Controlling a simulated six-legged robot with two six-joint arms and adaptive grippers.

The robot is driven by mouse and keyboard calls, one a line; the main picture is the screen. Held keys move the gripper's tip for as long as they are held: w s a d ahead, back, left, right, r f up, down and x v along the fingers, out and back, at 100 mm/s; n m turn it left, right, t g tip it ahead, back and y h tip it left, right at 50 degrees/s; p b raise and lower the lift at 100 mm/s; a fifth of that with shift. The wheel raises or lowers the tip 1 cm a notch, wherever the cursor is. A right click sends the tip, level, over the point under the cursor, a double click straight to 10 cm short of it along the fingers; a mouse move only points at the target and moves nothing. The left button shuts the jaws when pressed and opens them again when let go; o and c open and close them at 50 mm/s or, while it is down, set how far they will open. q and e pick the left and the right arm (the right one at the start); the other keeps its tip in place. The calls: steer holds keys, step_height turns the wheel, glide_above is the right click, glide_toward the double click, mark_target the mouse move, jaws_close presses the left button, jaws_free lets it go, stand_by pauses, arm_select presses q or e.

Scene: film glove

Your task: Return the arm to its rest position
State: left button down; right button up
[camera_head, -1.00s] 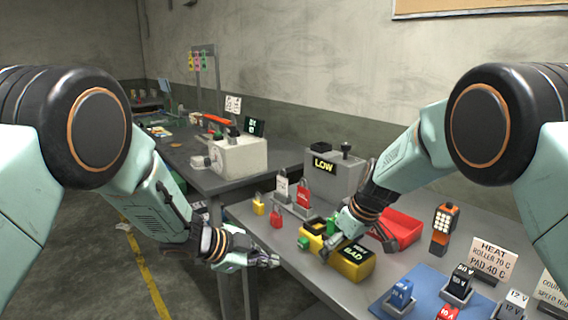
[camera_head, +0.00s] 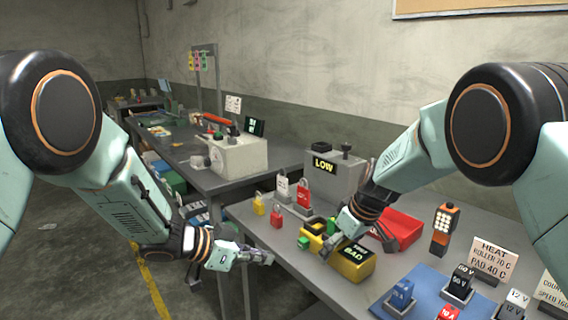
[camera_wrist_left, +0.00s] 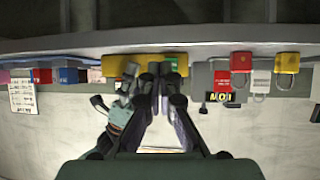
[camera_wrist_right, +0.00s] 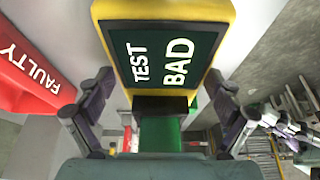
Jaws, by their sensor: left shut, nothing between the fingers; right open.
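My left gripper (camera_head: 266,257) is shut and empty, held in front of the grey bench's near edge; its closed fingers (camera_wrist_left: 160,88) fill the middle of the left wrist view. My right gripper (camera_head: 327,252) is open beside the yellow tester (camera_head: 352,262), whose screen reads TEST BAD. In the right wrist view my open fingers (camera_wrist_right: 160,112) stand apart on either side of the tester's near end (camera_wrist_right: 222,14), with a green part (camera_wrist_right: 160,132) between them. I cannot tell whether they touch it.
Red and yellow padlocks (camera_head: 276,220) stand along the bench (camera_head: 300,275) edge. A grey LOW box (camera_head: 345,177), a red bin (camera_head: 405,228) and a blue mat (camera_head: 425,285) with labelled blocks are on the bench.

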arm_select(q)
steer(key=shift+w+r+n+h, duration=0.4)
steer(key=shift+r+n+h, duration=0.1)
steer(key=shift+n, duration=1.35)
steer(key=shift+w+r+n+h, duration=0.35)
steer(key=shift+r+n+h, duration=0.15)
steer(key=shift+n, duration=1.4)
steer(key=shift+w+r+n+h, duration=0.4)
steer(key=shift+r+n+h, duration=0.1)
steer(key=shift+n, duration=1.35)
steer(key=shift+f, duration=0.15)
